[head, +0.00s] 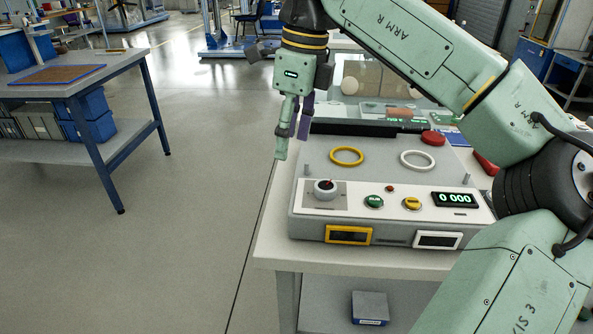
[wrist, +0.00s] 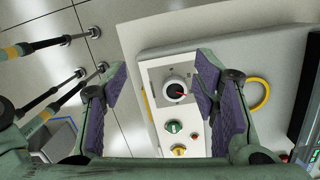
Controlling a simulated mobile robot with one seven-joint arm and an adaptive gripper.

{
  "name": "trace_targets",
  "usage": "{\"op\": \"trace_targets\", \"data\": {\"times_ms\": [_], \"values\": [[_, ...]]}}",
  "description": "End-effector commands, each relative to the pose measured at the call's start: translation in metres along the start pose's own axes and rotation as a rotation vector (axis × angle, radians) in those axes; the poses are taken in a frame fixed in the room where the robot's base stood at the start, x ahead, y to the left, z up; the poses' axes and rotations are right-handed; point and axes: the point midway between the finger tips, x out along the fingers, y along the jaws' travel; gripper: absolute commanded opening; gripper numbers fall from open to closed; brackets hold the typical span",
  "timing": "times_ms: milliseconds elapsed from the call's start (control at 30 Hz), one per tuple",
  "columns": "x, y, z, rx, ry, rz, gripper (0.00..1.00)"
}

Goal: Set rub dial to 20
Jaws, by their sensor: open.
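My gripper (head: 291,146) is open and empty, pointing down above the machine's left edge. It is apart from the dial. In the wrist view the purple-padded fingers (wrist: 160,88) stand wide apart.
A yellow ring (head: 346,156) and a white ring (head: 417,160) lie on top. A red button (head: 433,138) stands behind.

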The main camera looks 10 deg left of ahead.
Motion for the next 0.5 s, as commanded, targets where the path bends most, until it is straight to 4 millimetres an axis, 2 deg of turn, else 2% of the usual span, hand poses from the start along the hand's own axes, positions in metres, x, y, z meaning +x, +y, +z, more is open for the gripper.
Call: {"op": "trace_targets", "data": {"times_ms": [33,133,267,500], "values": [[-0.008,-0.008,-0.022,0.051,0.055,-0.025,0.54],[-0.017,-0.016,-0.049,0.106,0.121,-0.046,0.54],[-0.013,-0.018,-0.058,0.122,0.143,-0.051,0.54],[0.027,-0.019,-0.063,0.118,0.140,-0.047,0.54]]}}
